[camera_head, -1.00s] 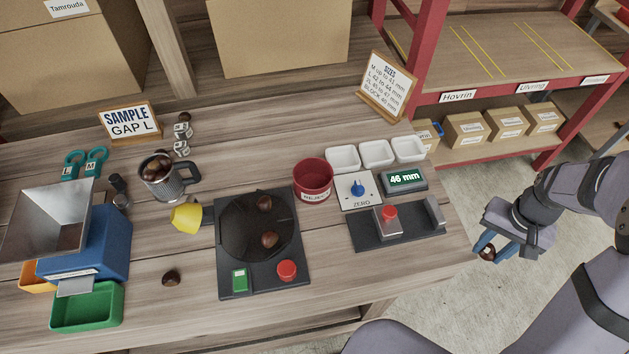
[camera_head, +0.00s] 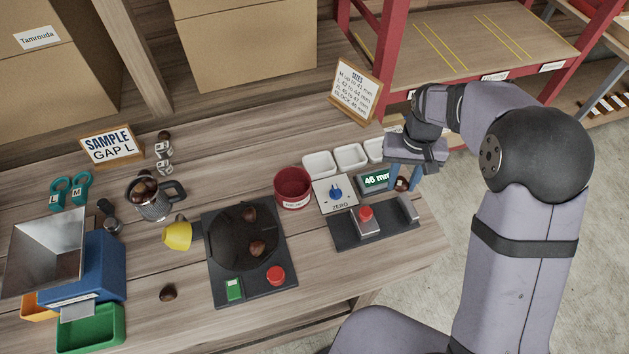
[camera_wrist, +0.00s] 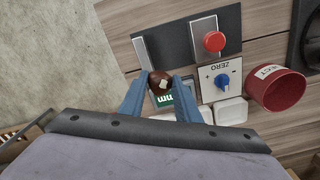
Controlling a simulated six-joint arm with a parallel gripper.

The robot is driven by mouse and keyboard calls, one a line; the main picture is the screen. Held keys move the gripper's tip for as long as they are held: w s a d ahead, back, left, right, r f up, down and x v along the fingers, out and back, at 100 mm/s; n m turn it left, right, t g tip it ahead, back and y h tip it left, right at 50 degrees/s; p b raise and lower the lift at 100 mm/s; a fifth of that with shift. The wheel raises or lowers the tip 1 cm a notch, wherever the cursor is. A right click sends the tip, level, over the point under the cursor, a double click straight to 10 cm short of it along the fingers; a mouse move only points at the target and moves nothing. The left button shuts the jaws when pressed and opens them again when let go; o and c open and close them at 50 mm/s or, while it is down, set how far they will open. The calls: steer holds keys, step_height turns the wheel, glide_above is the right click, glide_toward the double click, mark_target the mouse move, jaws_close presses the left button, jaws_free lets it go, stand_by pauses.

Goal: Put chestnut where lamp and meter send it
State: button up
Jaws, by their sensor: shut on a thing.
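My gripper (camera_head: 405,178) is shut on a chestnut (camera_head: 402,184), held above the right end of the bench near the meter. In the wrist view the chestnut (camera_wrist: 159,79) sits between the blue fingertips (camera_wrist: 158,88) and shows a pale patch. The meter display (camera_head: 376,181) reads 46 mm in green; the gripper partly covers it in the wrist view. The dark gauge (camera_head: 372,228) has a red-topped block (camera_head: 366,214) and a grey end stop. A ZERO panel (camera_head: 335,194) with a blue knob stands beside it. I cannot make out a lit lamp.
Three white trays (camera_head: 318,162) stand behind the meter, the right one partly hidden by my arm. A red REJECT cup (camera_head: 292,189) is left of them. A dark turntable (camera_head: 246,237) holds two chestnuts. Another chestnut (camera_head: 168,293) lies front left.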

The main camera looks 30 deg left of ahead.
steer(key=s+a+r+n+p, duration=0.1)
steer(key=s+a+r+p, duration=0.1)
steer(key=a, duration=0.5)
steer(key=s+a+r+n+p, duration=0.2)
steer(key=s+a+r, duration=0.1)
steer(key=a, duration=0.5)
steer(key=s+a+r+n+p, duration=0.1)
steer(key=s+a+r+p, duration=0.1)
steer(key=a, duration=0.6)
steer(key=s+r, duration=0.1)
steer(key=s, duration=0.1)
steer(key=shift+s+a+n, duration=0.15)
steer(key=shift+s+n, duration=0.15)
steer(key=shift+n, duration=0.1)
steer(key=shift+f+b, duration=2.05)
steer(key=shift+f, duration=0.9)
steer(key=o, duration=1.2)
steer(key=shift+r, duration=0.15)
steer(key=shift+r+b, duration=1.45)
steer(key=shift+r, duration=2.1)
